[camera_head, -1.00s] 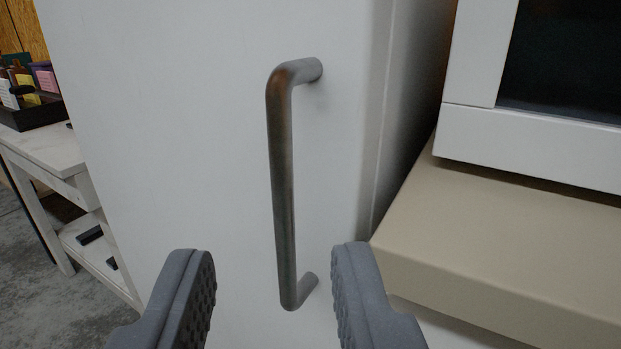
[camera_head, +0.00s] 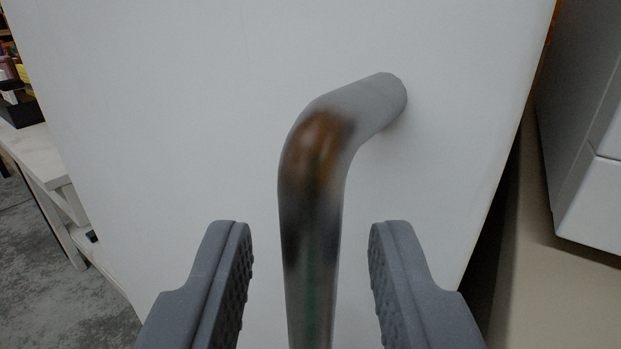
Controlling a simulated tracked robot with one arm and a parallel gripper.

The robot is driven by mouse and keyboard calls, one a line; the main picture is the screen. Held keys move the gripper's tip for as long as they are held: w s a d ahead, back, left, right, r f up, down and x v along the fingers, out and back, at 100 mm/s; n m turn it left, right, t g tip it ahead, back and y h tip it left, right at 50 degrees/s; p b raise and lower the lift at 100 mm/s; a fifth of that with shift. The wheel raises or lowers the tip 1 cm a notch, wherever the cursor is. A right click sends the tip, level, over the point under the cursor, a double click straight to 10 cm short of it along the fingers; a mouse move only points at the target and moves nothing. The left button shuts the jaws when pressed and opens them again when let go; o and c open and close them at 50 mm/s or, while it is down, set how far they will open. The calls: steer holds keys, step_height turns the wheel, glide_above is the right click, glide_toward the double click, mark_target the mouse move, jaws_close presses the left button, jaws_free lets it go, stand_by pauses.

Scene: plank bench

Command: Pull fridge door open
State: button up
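The white fridge door (camera_head: 170,130) fills most of the view. Its grey metal bar handle (camera_head: 312,240) runs upright, with a brownish worn patch at its top bend, and its upper end joins the door. The lower end of the handle is out of view. My gripper (camera_head: 310,265) is open, with one finger on each side of the handle's upper part. A gap shows between each finger and the bar. I cannot tell whether the door stands slightly open.
A beige counter (camera_head: 530,290) with a white appliance (camera_head: 595,205) on it stands to the right, past a dark gap beside the door. A white table (camera_head: 40,155) holding a dark box (camera_head: 20,110) is at the far left, over a grey floor.

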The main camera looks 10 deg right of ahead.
steer(key=shift+w+d, duration=0.15)
steer(key=shift+w, duration=0.8)
jaws_close()
steer(key=shift+s, duration=0.1)
